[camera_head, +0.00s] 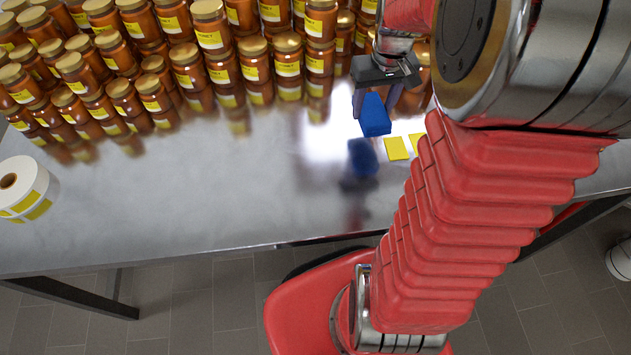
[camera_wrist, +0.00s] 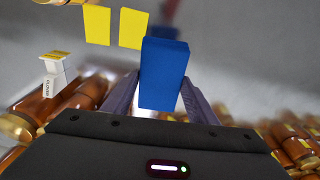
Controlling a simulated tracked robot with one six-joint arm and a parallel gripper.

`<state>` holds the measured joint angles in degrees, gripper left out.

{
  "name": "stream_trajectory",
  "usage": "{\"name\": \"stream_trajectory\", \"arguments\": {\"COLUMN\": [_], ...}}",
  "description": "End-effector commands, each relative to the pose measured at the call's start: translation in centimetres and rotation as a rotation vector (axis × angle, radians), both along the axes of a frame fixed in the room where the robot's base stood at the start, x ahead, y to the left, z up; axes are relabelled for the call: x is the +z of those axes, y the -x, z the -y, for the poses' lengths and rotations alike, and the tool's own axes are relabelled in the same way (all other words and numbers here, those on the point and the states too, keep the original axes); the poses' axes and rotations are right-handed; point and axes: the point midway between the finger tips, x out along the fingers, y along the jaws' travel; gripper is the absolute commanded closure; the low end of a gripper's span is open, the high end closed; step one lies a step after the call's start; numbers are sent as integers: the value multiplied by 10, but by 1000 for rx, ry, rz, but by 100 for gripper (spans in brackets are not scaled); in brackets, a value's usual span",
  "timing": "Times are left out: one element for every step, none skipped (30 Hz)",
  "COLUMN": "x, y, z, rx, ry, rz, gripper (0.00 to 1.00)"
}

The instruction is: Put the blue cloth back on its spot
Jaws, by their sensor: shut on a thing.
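The blue cloth (camera_head: 375,115) looks like a folded, box-shaped pad. My gripper (camera_head: 374,104) is shut on it, pointing down over the steel table (camera_head: 210,200). A gap between the cloth and its reflection shows it held above the tabletop. In the wrist view the cloth (camera_wrist: 164,70) sits upright between both fingers of my gripper (camera_wrist: 160,98). Two flat yellow rectangles (camera_head: 397,148) lie on the table just right of and nearer than the cloth; they also show in the wrist view (camera_wrist: 97,25). I cannot make out a marked spot for the cloth.
Many amber jars (camera_head: 190,70) with gold lids stand packed along the back, close behind my gripper. A roll of yellow labels (camera_head: 22,188) lies at the left. A small white labelled object (camera_wrist: 57,77) shows in the wrist view. The middle and front left of the table are clear.

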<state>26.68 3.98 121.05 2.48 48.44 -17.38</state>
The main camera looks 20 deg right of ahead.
Motion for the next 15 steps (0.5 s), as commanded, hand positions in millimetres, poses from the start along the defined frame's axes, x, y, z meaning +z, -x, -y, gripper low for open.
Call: {"name": "stream_trajectory", "arguments": {"x": [-4, -6, -7, -10, -11, -14, -16, -18, -21, -23, -26, -28, -31, -33, -37], "y": [-15, -22, -33, -40, -47, -56, -63, -70, -79, -85, -92, -100, -106, -111, -118], "z": [-12, -19, -28, -35, -42, -52, -60, -67, -78, -87, -95, -107, -117, -126, -138], "rx": [22, 30, 42, 49, 58, 69, 78, 86, 97, 105, 112, 123, 132, 140, 149], "ry": [-1, -1, 1, 0, 0, 0, 0, 0, 0, 0, 0, 0, 0, 0, -1], "rz": [-2, -3, -2, -3, -3, -3, -3, -3, -3, -3, -2, -2, -2, -1, -2], "gripper": [68, 68, 68, 68, 68, 68, 68, 68, 68, 68, 68, 68, 68, 68, 68]}}
